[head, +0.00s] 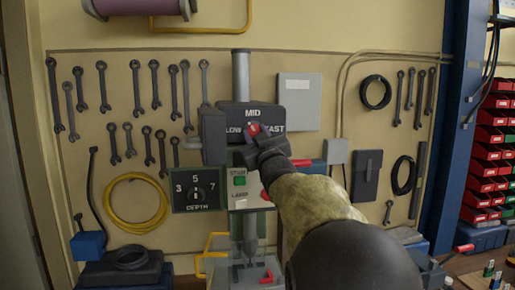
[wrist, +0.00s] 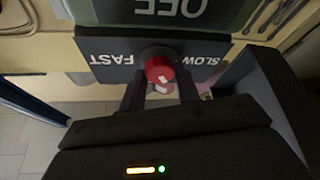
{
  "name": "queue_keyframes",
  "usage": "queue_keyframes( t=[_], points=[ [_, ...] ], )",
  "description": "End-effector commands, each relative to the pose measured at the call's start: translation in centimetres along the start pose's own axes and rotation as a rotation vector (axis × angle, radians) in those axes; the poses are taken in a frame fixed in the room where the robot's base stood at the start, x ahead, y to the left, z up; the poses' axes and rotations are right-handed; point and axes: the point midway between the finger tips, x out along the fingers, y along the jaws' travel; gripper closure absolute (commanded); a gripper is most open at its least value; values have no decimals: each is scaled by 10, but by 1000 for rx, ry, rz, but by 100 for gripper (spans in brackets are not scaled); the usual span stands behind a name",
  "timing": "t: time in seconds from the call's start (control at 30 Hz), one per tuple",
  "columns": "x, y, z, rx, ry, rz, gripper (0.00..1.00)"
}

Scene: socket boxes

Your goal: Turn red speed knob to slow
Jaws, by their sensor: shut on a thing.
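The red speed knob (head: 254,128) sits on the dark dial plate (head: 253,113) of the drill press, between the SLOW and FAST labels and below MID. My gripper (head: 262,144) reaches it from the lower right and partly covers it. In the wrist view the picture is upside down, with FAST at left and SLOW at right. There the knob (wrist: 160,70) shows between the two fingers of my gripper (wrist: 160,95), which are shut on it. A pale mark shows on the knob's lower part in that view. The MID label is hidden there.
Below the dial are a green START button (head: 239,181), a LAMP switch (head: 240,204) and a DEPTH dial (head: 195,193). A red-handled part (head: 310,165) is just right of my gripper. Wrenches hang on the back wall (head: 225,65). Red bins (head: 487,165) stand far right.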

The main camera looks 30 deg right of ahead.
Motion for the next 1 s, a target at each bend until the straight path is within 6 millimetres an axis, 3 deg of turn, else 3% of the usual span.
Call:
queue_keyframes(
  t=[0.5, 1.0],
  points=[
    [0, 6, 2, -390, -8, -161, 91],
    [0, 4, 3, -485, -8, -204, 91]
  ],
)
